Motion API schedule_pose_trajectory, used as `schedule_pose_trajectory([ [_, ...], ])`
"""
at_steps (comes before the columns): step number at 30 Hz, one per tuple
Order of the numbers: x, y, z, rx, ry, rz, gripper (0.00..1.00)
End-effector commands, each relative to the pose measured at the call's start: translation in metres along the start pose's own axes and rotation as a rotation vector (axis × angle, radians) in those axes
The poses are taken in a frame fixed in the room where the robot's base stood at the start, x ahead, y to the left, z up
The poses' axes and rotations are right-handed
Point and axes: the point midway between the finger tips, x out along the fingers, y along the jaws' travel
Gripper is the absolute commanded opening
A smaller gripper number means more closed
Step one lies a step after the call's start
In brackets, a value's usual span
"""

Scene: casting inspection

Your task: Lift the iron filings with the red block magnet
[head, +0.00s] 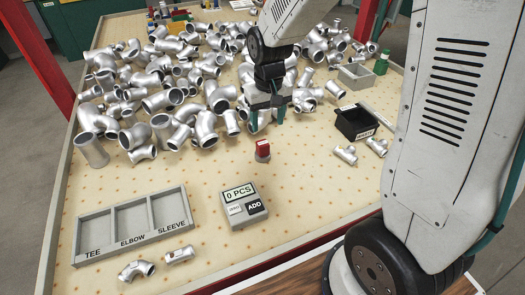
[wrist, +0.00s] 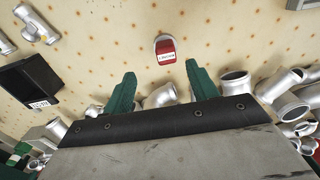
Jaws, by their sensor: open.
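A small red block (head: 262,147), which looks like the magnet, stands on the pale spotted table in front of the pile of castings. It has a grey part and a white label, and shows in the wrist view (wrist: 165,50) too. The label's writing is too small to read. My gripper (head: 267,116) hangs behind and above the block, over the near edge of the pile. In the wrist view, its two green fingers (wrist: 160,80) are apart with nothing held between them. The red block lies beyond the fingertips, apart from them. I cannot make out any iron filings.
Silver pipe castings (head: 175,95) crowd the table's back. A black bin (head: 357,121) and loose fittings (head: 345,154) lie right. A grey TEE/ELBOW/SLEEVE tray (head: 133,226) and a counter reading 0 PCS (head: 243,206) sit in front. Bare table surrounds the block.

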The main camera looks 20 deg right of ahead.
Motion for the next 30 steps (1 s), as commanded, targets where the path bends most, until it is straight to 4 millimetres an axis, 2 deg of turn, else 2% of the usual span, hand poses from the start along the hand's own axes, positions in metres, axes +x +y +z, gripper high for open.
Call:
schedule_pose_trajectory([
  [1,0.011,-0.001,-0.006,0.0,-0.007,0.0,0.58],
  [6,0.03,-0.003,-0.015,0.0,-0.01,0.0,0.58],
  [14,0.059,-0.005,-0.015,-0.001,-0.011,0.0,0.58],
  [21,0.093,-0.009,-0.013,0.0,-0.013,0.001,0.58],
  [24,0.102,-0.009,-0.013,0.0,-0.012,0.0,0.58],
  [30,0.104,-0.009,-0.014,0.0,-0.009,0.0,0.58],
])
